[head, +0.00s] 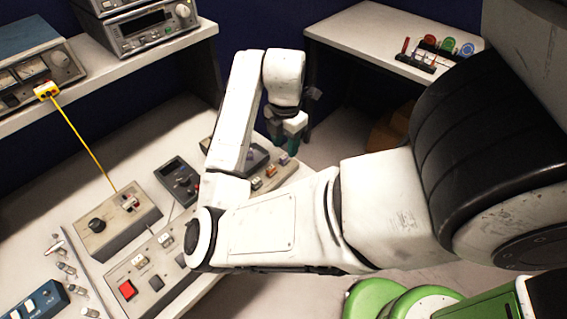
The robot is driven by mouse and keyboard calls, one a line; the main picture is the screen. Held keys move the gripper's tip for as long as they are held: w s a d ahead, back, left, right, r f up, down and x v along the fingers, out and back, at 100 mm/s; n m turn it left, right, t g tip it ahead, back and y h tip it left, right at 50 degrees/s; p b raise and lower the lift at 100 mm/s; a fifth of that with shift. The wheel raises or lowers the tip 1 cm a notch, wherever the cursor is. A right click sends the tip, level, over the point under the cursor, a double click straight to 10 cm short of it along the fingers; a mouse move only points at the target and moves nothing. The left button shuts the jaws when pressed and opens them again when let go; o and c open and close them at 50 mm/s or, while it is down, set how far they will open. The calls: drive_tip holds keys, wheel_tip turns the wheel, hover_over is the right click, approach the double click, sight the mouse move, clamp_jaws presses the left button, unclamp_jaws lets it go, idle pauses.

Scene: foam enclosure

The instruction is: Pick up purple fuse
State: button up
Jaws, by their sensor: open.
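My gripper (284,140) hangs from the white arm, with dark and teal parts at its end, just above the far right edge of the workbench (150,100). It looks open, and I see nothing held in it. Beneath it is a dark-edged panel (250,160), partly hidden by my arm. A row of small coloured blocks sits along the panel's right side. The block nearest the gripper (284,159) looks purplish and may be the purple fuse, but it is too small to be sure. The gripper is above it and apart from it.
A control box with a red button (127,290), a box with a knob (97,225) and a dark meter (178,180) stand on the bench. A yellow cable (85,143) runs from the upper shelf's instrument. A side table (370,25) holds coloured discs. Green round objects (375,298) are at bottom right.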

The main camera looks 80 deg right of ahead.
sight(284, 156)
drive_tip(key=shift+w+d+f, duration=0.1)
drive_tip(key=shift+d+f, duration=0.05)
drive_tip(key=shift+f, duration=1.15)
drive_tip(key=shift+w+d+f, duration=0.1)
drive_tip(key=shift+d+f, duration=0.05)
drive_tip(key=shift+f, duration=1.15)
clamp_jaws()
